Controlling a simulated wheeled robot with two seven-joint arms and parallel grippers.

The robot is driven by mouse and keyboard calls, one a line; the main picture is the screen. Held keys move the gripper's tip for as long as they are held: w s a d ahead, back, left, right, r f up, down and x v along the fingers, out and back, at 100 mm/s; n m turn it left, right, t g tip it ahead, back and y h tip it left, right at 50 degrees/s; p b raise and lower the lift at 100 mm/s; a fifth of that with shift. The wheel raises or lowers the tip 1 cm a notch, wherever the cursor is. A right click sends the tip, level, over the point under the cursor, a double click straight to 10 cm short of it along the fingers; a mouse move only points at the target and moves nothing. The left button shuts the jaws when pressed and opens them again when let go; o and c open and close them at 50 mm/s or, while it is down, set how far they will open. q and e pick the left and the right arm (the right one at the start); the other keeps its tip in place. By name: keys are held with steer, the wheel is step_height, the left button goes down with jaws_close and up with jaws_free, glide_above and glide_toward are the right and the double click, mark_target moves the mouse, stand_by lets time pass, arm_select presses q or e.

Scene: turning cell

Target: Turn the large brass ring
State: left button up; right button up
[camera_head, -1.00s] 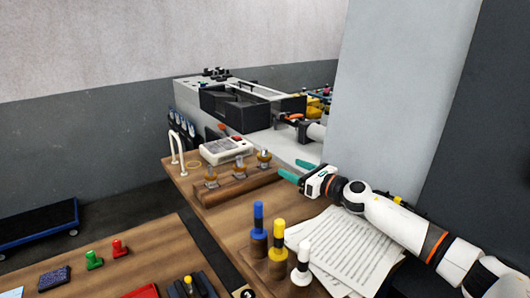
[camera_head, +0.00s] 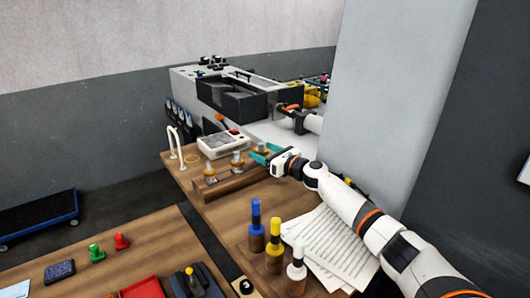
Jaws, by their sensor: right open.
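My right gripper (camera_head: 264,153) has teal fingers, open, at the far right end of a wooden block (camera_head: 228,185) on the table. The block carries upright metal pieces with brass-coloured parts: a left one (camera_head: 209,173), a middle one (camera_head: 236,160) and a right one (camera_head: 262,148). The right one appears between or just behind my fingers, partly hidden; I cannot tell whether they touch it. A thin brass-coloured ring (camera_head: 191,159) lies flat on the table left of the block. I cannot tell which is the large brass ring. My left gripper is not in view.
A white control box (camera_head: 224,143) stands behind the block, beside white hooped posts (camera_head: 175,143).

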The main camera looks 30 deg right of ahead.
steer(key=c, duration=1)
